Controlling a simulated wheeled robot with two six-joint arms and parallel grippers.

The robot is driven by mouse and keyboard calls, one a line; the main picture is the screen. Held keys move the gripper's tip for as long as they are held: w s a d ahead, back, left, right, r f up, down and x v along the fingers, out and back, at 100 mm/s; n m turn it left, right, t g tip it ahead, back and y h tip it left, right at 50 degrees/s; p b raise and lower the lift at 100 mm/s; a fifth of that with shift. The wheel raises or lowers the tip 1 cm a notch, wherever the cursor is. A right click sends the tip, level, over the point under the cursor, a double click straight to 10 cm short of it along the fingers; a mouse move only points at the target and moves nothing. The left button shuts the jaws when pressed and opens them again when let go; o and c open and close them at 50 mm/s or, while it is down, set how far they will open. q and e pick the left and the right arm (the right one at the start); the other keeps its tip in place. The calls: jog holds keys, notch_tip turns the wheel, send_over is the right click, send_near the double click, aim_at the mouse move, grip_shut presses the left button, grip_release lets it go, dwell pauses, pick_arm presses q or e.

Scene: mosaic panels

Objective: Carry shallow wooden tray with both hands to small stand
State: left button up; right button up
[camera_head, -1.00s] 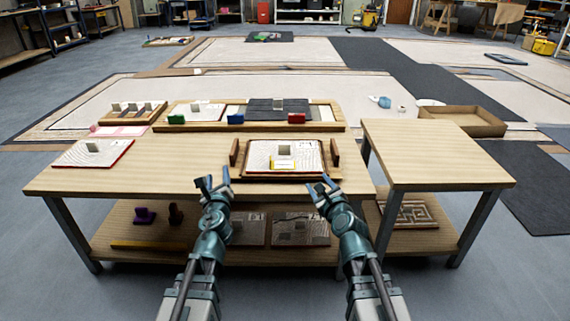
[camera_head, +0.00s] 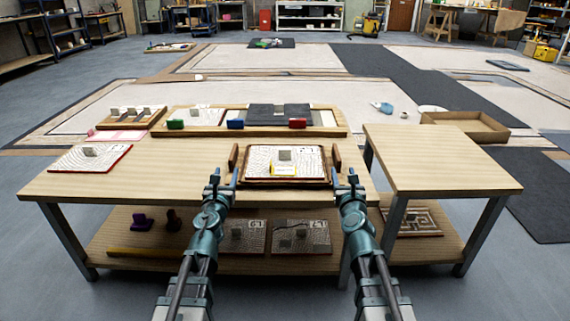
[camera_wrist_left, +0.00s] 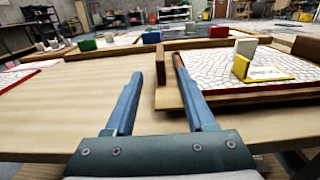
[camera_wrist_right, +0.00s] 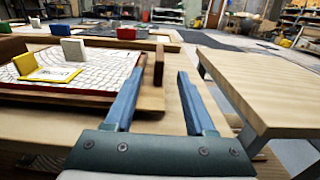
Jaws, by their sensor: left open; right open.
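The shallow wooden tray (camera_head: 285,182) lies on the worktable, holding a white mosaic panel (camera_head: 258,160) with a grey block and a yellow-edged card. An upright brown handle stands at each side: the left handle (camera_wrist_left: 160,66) and the right handle (camera_wrist_right: 159,66). My left gripper (camera_head: 224,176) is open, its fingertips on either side of the left handle in the left wrist view, apparently not gripping. My right gripper (camera_head: 345,178) is open, its fingertips likewise flanking the right handle. How deep the handles sit between the fingers is unclear. The small stand (camera_head: 440,165) is at the right, its top bare.
The worktable (camera_head: 130,185) carries a red-edged panel (camera_head: 75,158) at left and a long wooden frame (camera_head: 215,131) with coloured blocks behind the tray. An open wooden box (camera_head: 490,135) lies beyond the stand. A narrow gap separates worktable and stand.

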aim_at(232, 153)
pick_arm(q)
jog(key=w, duration=1.2)
pick_arm(e)
jog(key=w, duration=1.2)
pick_arm(q)
grip_shut()
pick_arm(e)
grip_shut()
jog(key=shift+d, duration=0.1)
